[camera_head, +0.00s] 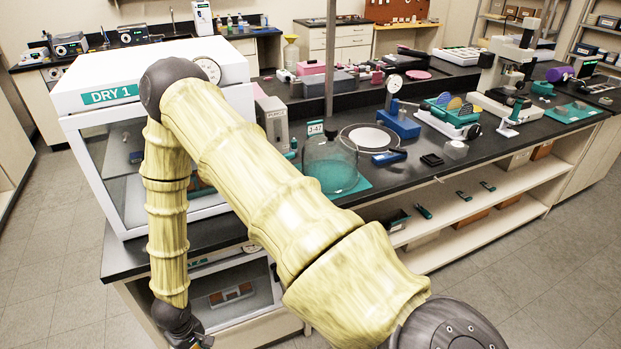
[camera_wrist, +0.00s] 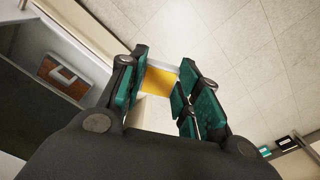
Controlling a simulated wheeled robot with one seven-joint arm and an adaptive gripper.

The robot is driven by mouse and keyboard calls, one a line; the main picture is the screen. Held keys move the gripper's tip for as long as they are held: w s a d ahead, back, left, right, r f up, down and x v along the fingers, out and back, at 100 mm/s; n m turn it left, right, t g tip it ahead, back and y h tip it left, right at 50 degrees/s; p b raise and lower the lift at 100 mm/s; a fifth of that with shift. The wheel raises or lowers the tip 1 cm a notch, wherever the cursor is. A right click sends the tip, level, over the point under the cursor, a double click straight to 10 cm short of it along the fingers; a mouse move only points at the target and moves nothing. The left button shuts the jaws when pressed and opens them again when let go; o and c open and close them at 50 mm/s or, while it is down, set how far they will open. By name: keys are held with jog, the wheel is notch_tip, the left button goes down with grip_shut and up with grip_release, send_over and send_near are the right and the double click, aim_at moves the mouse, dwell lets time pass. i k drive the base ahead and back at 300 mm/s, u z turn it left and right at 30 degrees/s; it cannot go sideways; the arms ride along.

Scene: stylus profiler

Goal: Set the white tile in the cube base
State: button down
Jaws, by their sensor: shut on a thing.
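My gripper (camera_wrist: 160,88) has teal finger pads and is shut on a pale piece with a yellow square face (camera_wrist: 159,80) and a white edge. I cannot tell from its visible faces whether this piece is the white tile. In the head view the end of my arm hangs at the lower left, beside the lower cabinet, and the fingers are cut off or too small to read. I cannot make out the cube base for certain in either view.
A white cabinet labelled DRY 1 (camera_head: 109,95) stands on the dark bench. Below it is an open-looking lower cabinet holding a brown plate (camera_head: 231,294) with a pale U shape, also in the wrist view (camera_wrist: 63,76). A glass jar (camera_head: 329,168) stands on the bench. The floor at right is clear.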

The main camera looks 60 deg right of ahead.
aim_at(433, 159)
jog(key=z, duration=2.25)
jog(key=i, duration=0.3)
jog(key=z, duration=0.05)
